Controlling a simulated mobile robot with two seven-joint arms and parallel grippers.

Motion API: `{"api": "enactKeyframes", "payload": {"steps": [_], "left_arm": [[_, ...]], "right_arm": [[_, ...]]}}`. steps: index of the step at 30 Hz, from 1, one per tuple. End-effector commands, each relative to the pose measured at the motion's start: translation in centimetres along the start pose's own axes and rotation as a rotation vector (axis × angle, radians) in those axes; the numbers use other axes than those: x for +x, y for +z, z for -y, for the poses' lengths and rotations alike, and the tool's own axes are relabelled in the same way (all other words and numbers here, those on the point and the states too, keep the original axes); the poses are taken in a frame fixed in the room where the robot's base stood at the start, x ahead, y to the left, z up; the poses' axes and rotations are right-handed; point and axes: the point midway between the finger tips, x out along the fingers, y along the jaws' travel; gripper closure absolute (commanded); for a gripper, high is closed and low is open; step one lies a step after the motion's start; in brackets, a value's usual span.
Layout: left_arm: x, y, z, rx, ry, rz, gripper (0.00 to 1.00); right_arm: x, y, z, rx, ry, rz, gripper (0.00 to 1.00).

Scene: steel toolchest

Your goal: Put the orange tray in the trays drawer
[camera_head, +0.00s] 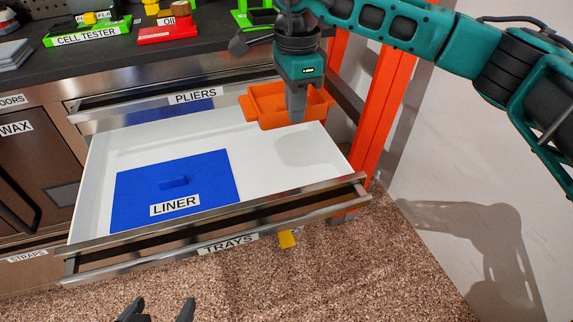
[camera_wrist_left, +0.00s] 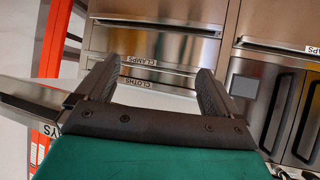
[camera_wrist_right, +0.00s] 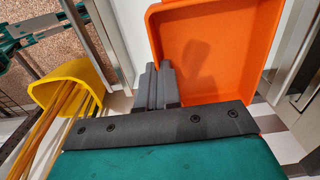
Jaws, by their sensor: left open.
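The orange tray (camera_head: 266,97) is at the back right of the open trays drawer (camera_head: 133,138), over its white floor. A shadow lies on the drawer floor in front of it. My right gripper (camera_head: 296,118) reaches down at the tray's front wall. In the right wrist view its fingers (camera_wrist_right: 158,88) are close together on the tray's wall, with the orange tray (camera_wrist_right: 217,55) beside them. My left gripper (camera_head: 155,311) is open and empty, low in front of the drawer. It also shows in the left wrist view (camera_wrist_left: 160,85).
The pliers drawer (camera_head: 140,97) is above. An orange upright (camera_head: 380,95) stands at the right. The right wrist view shows a yellow holder (camera_wrist_right: 68,85) with thin sticks.

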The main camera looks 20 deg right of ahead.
Motion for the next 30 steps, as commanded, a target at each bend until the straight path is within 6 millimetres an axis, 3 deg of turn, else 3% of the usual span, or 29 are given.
{"api": "enactKeyframes", "payload": {"steps": [3, 9, 17, 24, 30], "left_arm": [[0.6, 1.0, 0.0, -0.001, 0.001, 0.007, 0.05], [0.9, 1.4, -0.2, -0.004, 0.006, 0.016, 0.05], [1.1, 0.1, -0.5, -0.015, 0.01, -0.014, 0.05], [1.6, 1.0, -0.6, -0.015, 0.015, 0.0, 0.05], [1.5, 0.8, -0.8, -0.014, 0.018, 0.001, 0.05]], "right_arm": [[3.7, 0.0, -0.1, -0.001, 0.003, -0.001, 1.0], [8.2, 0.0, 0.0, -0.001, 0.0, -0.001, 1.0], [10.2, 0.0, 0.0, -0.001, -0.002, 0.0, 1.0], [13.7, 0.0, 0.0, -0.001, 0.0, 0.0, 1.0], [14.0, 0.0, 0.0, -0.002, -0.003, 0.0, 1.0]]}}
